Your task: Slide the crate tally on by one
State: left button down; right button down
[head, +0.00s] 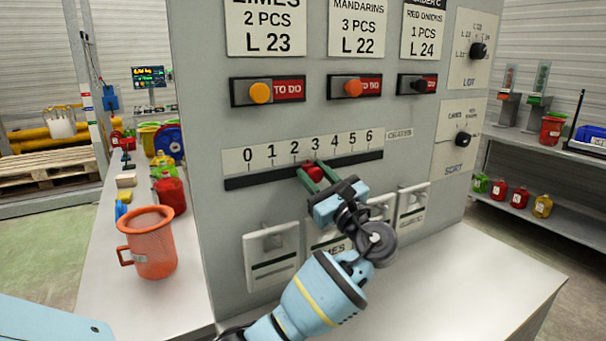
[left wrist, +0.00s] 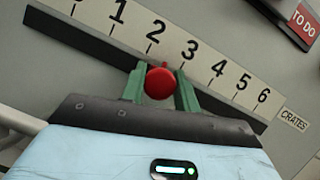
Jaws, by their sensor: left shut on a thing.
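The crate tally is a white number strip (head: 270,156) marked 0 to 6 on the grey panel, with a dark slot under it and a CRATES label at its right end. Its red knob (head: 313,172) sits on the slot. The knob also shows in the left wrist view (left wrist: 160,83), where its small pointer appears between the 2 and 3 marks. In the head view it looks nearly below 3; the exact mark is unclear. My left gripper (head: 314,177) is shut on the knob, with one green finger on each side. My right gripper is out of view.

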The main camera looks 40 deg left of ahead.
pick_arm(q)
jog(key=shift+w+d, duration=0.15)
jog(key=shift+w, duration=0.4)
jog(key=shift+w+d, duration=0.15)
jog(key=shift+w, duration=0.35)
jog(key=c, duration=1.1)
grip_release()
jog(key=shift+o, duration=0.2)
jog(key=v, duration=0.8)
jog(key=shift+b, duration=0.4)
